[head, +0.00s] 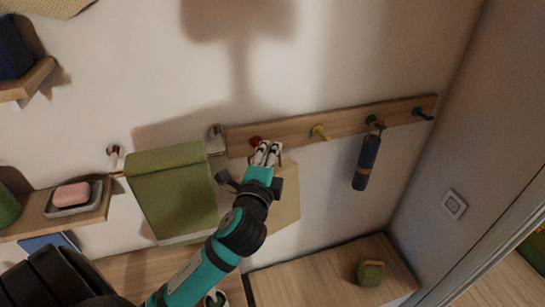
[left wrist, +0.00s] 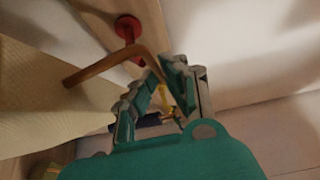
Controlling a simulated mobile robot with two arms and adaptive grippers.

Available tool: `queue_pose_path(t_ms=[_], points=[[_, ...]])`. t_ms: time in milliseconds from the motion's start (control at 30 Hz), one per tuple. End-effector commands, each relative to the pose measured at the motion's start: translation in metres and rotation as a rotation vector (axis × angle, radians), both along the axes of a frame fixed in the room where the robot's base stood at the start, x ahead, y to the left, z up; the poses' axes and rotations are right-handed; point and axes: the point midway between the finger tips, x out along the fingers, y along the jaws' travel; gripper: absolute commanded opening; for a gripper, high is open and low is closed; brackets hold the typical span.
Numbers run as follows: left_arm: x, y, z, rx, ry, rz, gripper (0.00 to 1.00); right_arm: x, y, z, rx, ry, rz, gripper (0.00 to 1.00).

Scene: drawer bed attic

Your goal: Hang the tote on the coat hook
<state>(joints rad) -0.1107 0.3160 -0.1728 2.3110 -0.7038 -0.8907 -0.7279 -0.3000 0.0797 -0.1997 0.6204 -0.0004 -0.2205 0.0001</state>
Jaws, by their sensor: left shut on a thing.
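The coat rack (head: 350,122) is a wooden board on the wall with coloured hooks. Its red hook (head: 256,141) is at the left end; the wrist view also shows this red hook (left wrist: 128,27). My left gripper (head: 267,153) is at the rack just below the red hook, shut on the tote's handle. The pale beige tote (head: 287,205) hangs below, partly hidden by my arm. In the left wrist view its brown handle (left wrist: 105,65) passes close to the red hook; I cannot tell whether it is around it. My right gripper is not in view.
A yellow hook (head: 320,132) is bare. A dark blue item (head: 367,163) hangs from a dark hook. A green towel (head: 175,195) hangs left of my arm, near a shelf with a pink soap (head: 72,194). A wooden surface (head: 315,277) lies below.

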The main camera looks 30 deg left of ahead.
Motion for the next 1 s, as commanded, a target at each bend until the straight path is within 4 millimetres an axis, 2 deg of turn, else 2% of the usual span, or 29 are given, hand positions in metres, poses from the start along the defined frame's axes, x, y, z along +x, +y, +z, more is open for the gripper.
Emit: queue_pose_path(t_ms=[633, 1000], points=[[0.024, 0.032, -0.005, 0.005, -0.001, 0.011, 0.0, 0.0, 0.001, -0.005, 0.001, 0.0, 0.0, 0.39], [0.028, 0.038, -0.011, 0.006, 0.002, 0.014, 0.0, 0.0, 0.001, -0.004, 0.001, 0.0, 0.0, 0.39]])
